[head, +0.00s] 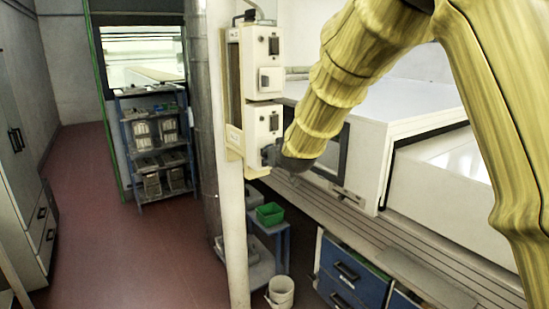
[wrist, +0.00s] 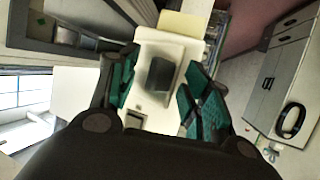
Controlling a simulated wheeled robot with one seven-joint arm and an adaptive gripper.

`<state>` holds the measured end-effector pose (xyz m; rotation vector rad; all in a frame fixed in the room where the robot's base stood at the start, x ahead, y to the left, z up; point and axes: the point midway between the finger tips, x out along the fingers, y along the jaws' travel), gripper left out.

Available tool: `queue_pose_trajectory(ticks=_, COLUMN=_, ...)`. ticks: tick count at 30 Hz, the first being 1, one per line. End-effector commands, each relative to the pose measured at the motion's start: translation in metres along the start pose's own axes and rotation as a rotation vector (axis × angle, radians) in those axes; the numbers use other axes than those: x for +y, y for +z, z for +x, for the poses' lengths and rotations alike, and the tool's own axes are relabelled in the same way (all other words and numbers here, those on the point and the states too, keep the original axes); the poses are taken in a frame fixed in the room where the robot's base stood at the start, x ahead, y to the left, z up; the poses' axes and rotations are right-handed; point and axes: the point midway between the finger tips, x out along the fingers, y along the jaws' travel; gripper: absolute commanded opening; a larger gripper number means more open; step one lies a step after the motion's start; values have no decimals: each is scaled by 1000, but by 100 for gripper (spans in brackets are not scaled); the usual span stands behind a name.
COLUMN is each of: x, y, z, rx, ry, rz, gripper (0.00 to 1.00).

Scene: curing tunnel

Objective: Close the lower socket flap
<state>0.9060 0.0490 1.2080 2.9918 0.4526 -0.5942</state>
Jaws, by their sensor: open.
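The lower socket box (head: 262,118) is a pale unit on the post, below a similar upper box (head: 262,62). My gripper (head: 270,153) is at the lower part of the lower box, and my wrist hides much of that area. In the wrist view my gripper (wrist: 160,70) is open, with green pads on both sides of a dark grey piece (wrist: 160,75) on the pale box face. This piece appears to be the socket flap. I cannot tell its exact angle or whether a finger touches it.
A white cabinet (head: 360,150) and a slatted bench (head: 400,250) stand right of the post. A green bin (head: 270,213) and white bucket (head: 281,292) are below. A blue shelf rack (head: 155,145) is behind left. The red floor (head: 100,240) at left is clear.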

Motion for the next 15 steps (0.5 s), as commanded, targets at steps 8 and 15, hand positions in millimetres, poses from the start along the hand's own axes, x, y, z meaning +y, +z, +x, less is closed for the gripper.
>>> queue_pose_trajectory(ticks=8, x=-1, y=-1, z=-16, rx=0, ry=-1, rz=0, gripper=48)
queue_pose_trajectory(ticks=15, x=-2, y=-1, z=-53, rx=1, ry=-2, rz=-1, gripper=48)
